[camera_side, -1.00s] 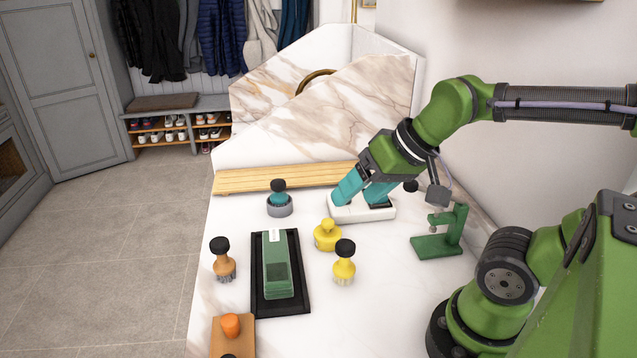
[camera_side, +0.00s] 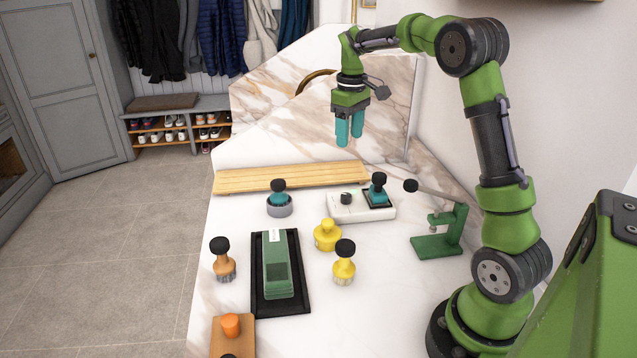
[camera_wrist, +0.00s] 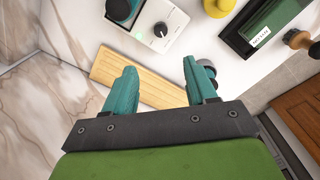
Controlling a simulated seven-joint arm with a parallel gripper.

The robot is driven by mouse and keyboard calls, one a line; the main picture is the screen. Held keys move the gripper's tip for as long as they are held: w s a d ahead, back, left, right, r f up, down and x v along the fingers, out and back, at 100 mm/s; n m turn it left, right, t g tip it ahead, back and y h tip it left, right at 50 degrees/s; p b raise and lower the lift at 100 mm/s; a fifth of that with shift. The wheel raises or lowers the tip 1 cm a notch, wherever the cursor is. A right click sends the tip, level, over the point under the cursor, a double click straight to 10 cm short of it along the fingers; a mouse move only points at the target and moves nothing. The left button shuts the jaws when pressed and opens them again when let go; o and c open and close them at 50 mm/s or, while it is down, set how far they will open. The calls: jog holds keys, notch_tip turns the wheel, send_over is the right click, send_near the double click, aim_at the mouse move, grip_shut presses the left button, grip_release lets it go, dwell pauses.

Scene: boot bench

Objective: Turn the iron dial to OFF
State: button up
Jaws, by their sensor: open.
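The white iron station (camera_side: 347,217) lies on the marble top. Its small dark dial (camera_side: 346,198) stands at its left end, and the teal iron with a black knob (camera_side: 378,190) sits on a dark pad at its right end. In the wrist view the dial (camera_wrist: 160,29) shows a pale pointer mark beside a greenish panel; its lettering is too small to read. My gripper (camera_side: 349,140) hangs fingers down, open and empty, well above the station and apart from it. Its teal fingers (camera_wrist: 160,80) are spread in the wrist view.
A wooden slatted board (camera_side: 290,178) lies behind the station. A grey ring holder (camera_side: 280,207), yellow stamp (camera_side: 327,235), yellow brush (camera_side: 344,268) and green press (camera_side: 440,244) stand around it. A green block lies in a black tray (camera_side: 302,295). Air around my gripper is free.

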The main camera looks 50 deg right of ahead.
aim_at(346, 194)
notch_tip(346, 194, down, 17)
jog(key=shift+a+r, duration=0.1)
dwell(0.4)
grip_shut()
jog(key=shift+m, duration=0.3)
jog(key=m, duration=0.5)
jog(key=shift+m, duration=0.3)
jog(key=m, duration=0.5)
jog(key=shift+r+m, duration=0.1)
jog(key=shift+m, duration=0.3)
